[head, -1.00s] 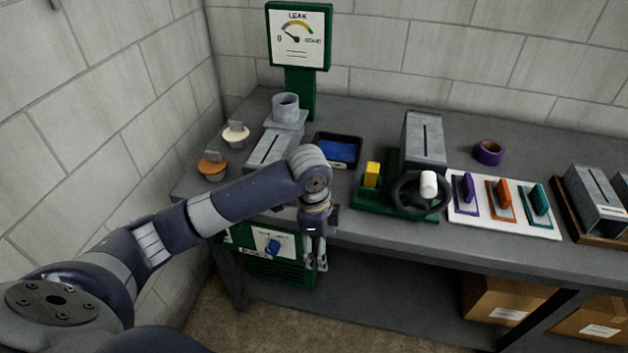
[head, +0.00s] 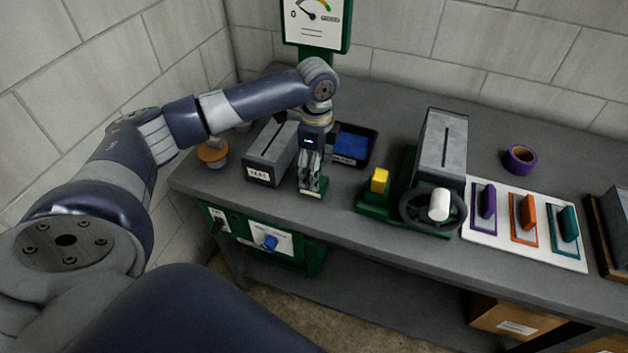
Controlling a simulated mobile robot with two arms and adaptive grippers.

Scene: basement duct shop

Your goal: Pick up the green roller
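A white board (head: 478,236) on the bench's right part carries three upright-handled pieces: purple, orange and teal-green. The teal-green piece (head: 569,222) is at the board's right end and is the closest match to the green roller; its exact shape is hard to tell. My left gripper (head: 312,184) points down near the bench's front edge, far to the left of the board. A small pale-and-green thing (head: 312,192) shows at its fingertips; I cannot tell whether it is gripped or lies on the bench. My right gripper is not in view.
A grey slotted box (head: 272,152) and a blue-lined black tray (head: 352,144) flank my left gripper. A green stand (head: 374,200) with a yellow block, a black handwheel (head: 410,208) and a tall grey box (head: 441,143) stand between it and the board. Purple tape (head: 520,159) lies behind.

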